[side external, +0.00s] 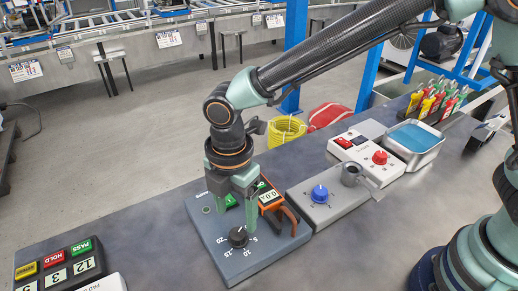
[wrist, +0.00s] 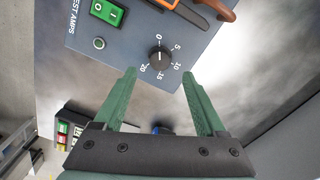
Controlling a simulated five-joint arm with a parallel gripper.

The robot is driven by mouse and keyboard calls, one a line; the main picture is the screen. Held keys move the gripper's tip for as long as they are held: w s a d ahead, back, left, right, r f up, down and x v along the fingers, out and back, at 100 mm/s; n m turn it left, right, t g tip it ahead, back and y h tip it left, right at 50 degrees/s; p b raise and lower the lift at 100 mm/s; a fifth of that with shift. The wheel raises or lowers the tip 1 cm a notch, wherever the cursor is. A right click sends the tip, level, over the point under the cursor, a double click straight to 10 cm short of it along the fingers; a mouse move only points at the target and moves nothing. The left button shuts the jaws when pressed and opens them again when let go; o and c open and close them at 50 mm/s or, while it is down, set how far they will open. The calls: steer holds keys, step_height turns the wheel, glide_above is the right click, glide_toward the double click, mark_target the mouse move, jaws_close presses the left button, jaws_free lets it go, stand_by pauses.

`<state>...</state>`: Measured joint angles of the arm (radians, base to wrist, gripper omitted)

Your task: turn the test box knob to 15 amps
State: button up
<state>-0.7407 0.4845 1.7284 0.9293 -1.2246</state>
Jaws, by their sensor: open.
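The blue-grey test box (side external: 205,232) stands on the bench with a round black knob (side external: 238,237) on top. In the wrist view the knob (wrist: 159,56) sits inside a white scale of 0, 5, 10, 15 and 20; its white mark appears to face 0. My gripper (side external: 237,212) is open and empty, pointing down over the box. In the wrist view its green fingers (wrist: 159,73) are spread wider than the knob, and the knob shows just beyond the gap between their tips. No contact shows.
To the right are a grey box with a blue knob (side external: 320,193) and a white box with a red knob (side external: 380,157). A button panel (side external: 60,268) stands left.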

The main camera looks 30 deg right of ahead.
mark_target(238, 233)
step_height(238, 233, down, 6)
steer(key=shift+r, duration=0.1)
steer(key=shift+c, duration=0.3)
jaws_close()
